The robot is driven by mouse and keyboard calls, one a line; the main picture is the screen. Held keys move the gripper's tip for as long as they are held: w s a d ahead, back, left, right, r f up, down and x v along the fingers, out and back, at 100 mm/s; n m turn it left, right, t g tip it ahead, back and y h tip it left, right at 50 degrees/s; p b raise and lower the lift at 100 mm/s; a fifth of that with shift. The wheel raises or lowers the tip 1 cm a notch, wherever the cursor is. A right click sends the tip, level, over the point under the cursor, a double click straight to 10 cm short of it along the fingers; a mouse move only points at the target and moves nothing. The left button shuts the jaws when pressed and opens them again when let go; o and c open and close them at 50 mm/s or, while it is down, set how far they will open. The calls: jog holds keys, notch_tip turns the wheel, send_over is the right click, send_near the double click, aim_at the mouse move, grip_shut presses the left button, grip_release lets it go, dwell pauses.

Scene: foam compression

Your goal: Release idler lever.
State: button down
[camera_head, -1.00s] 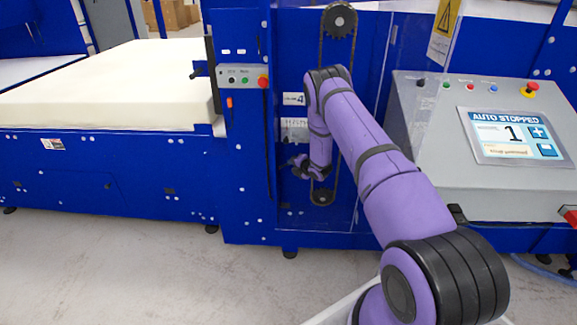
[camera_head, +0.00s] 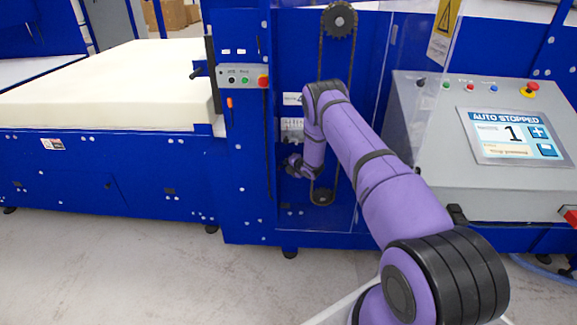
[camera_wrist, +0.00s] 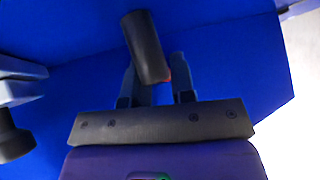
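In the wrist view a dark cylindrical handle (camera_wrist: 147,45), which looks like the idler lever's grip, lies slightly tilted, its lower end between the fingers of my gripper (camera_wrist: 155,68). The fingers stand apart, one on each side of the handle; a small red patch shows beside the right finger. I cannot tell whether the fingers touch the handle. In the head view my gripper (camera_head: 293,162) is low at the blue machine panel, left of the lower sprocket (camera_head: 322,196). The lever cannot be made out there.
A chain (camera_head: 320,70) runs from the upper sprocket (camera_head: 340,20) down the panel. A button box (camera_head: 243,77) sits to its left, beside a foam block (camera_head: 110,88). A console screen (camera_head: 510,135) at right reads AUTO STOPPED. A transparent guard (camera_head: 400,125) stands right of the arm.

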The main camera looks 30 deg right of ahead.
jog(key=shift+a+r+m+t+y, duration=0.1)
jog(key=shift+r+m+t+y, duration=0.25)
jog(key=shift+m+t+y, duration=0.55)
jog(key=c, duration=1.2)
grip_release()
jog(key=v, duration=1)
jog(key=shift+s+r, duration=0.1)
jog(key=shift+s, duration=0.3)
